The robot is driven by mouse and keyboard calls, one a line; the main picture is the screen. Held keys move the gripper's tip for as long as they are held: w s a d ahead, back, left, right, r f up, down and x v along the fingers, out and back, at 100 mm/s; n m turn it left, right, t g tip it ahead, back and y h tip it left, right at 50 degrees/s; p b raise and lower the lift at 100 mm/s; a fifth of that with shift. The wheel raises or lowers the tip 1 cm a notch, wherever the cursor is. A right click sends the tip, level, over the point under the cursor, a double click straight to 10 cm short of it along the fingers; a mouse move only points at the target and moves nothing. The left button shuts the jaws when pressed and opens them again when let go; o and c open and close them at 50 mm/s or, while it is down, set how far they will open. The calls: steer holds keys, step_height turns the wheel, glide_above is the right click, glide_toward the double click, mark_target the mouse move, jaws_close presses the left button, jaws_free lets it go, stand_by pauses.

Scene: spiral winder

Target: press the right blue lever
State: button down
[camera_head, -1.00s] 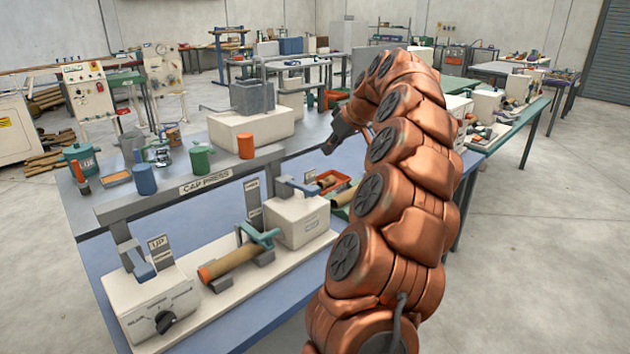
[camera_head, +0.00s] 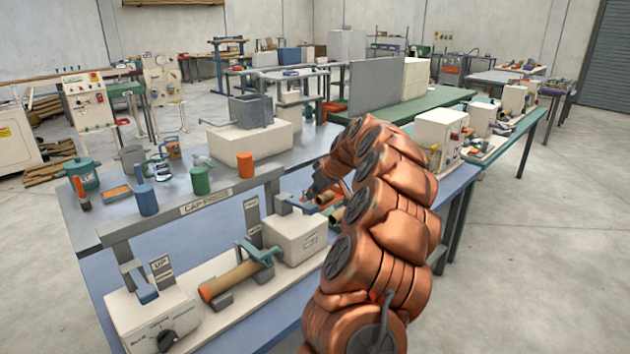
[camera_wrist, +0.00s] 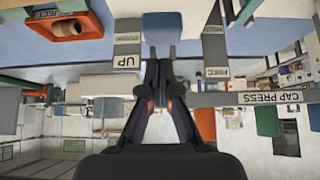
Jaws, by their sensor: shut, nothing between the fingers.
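The right blue lever (camera_head: 297,204) sticks out over the white box (camera_head: 297,238) at the right end of the cap press. My gripper (camera_wrist: 160,62) is shut and empty, pointing at the lever. In the head view my gripper (camera_head: 313,191) is just right of and slightly above the lever, partly hidden by my arm. I cannot tell whether they touch. The left blue lever (camera_head: 147,293) is at the near left.
The grey "CAP PRESS" bar (camera_head: 180,212) runs left of the gripper. An orange tray (camera_wrist: 100,24) is close by. Blue, green and orange cylinders stand behind the bar.

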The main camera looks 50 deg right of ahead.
mark_target(316, 213)
steer(key=shift+s+f, duration=0.1)
steer(key=shift+f, duration=0.85)
steer(key=shift+f, duration=0.15)
steer(key=f+t+b, duration=0.1)
steer(key=f+b, duration=0.1)
steer(key=b, duration=0.4)
steer(key=s+f+t+b, duration=0.1)
steer(key=f+t+b, duration=0.1)
steer(key=b, duration=0.5)
steer(key=shift+a+f+b, duration=0.1)
steer(key=shift+f+b, duration=0.1)
steer(key=shift+b, duration=0.1)
steer(key=shift+s+f, duration=0.1)
steer(key=shift+f, duration=0.05)
steer(key=s+r+b, duration=0.1)
steer(key=s+r, duration=0.7)
steer(key=r, duration=0.3)
steer(key=shift+s+t+b, duration=0.25)
steer(key=shift+t+b, duration=0.05)
steer(key=shift+b, duration=0.05)
stand_by(0.4)
